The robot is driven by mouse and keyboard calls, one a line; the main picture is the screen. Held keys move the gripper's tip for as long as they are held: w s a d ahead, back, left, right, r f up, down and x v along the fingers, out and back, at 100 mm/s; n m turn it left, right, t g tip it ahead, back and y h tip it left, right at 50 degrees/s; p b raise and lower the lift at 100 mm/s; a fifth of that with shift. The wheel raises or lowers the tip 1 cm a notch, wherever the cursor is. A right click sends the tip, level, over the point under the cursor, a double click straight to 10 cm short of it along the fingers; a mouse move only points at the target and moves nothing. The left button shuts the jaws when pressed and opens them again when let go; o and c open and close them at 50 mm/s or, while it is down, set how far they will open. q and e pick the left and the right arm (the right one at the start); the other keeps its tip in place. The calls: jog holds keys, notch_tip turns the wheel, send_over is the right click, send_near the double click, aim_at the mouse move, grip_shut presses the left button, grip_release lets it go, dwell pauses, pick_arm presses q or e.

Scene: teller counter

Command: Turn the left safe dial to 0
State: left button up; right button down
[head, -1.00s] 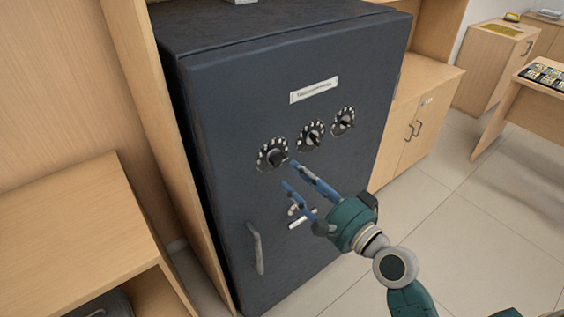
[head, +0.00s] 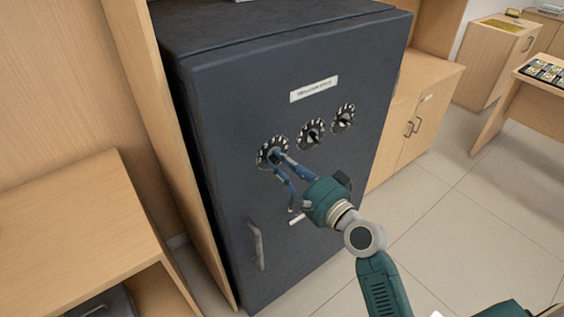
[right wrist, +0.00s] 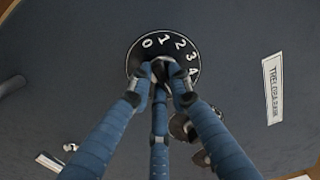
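The dark safe (head: 285,75) has a row of three round dials with white marks on its front. My right gripper (head: 274,158) is at the left dial (head: 264,148) and partly covers it. In the right wrist view, the left dial (right wrist: 140,55) shows the numbers 0 to 4 around its upper and right rim. The blue fingers of my right gripper (right wrist: 161,72) converge on its dark central knob and appear closed around it. The fingers hide the knob's pointer and the lower rim. My left gripper is not in view.
The middle dial (head: 311,133) and right dial (head: 343,118) are up and to the right. A wooden panel (head: 150,120) stands close on the left. Open floor (head: 440,215) lies to the right.

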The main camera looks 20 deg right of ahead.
jog(key=shift+n, duration=0.3)
jog(key=shift+r+n+p, duration=0.15)
jog(key=shift+n+p, duration=0.95)
jog(key=shift+n, duration=4.75)
jog(key=shift+r+n+p, duration=0.15)
jog(key=shift+n+p, duration=1)
jog(key=shift+n, duration=4.75)
jog(key=shift+r+n+p, duration=0.15)
jog(key=shift+n+p, duration=0.95)
jog(key=shift+n, duration=4.75)
jog(key=c, duration=1.6)
grip_release()
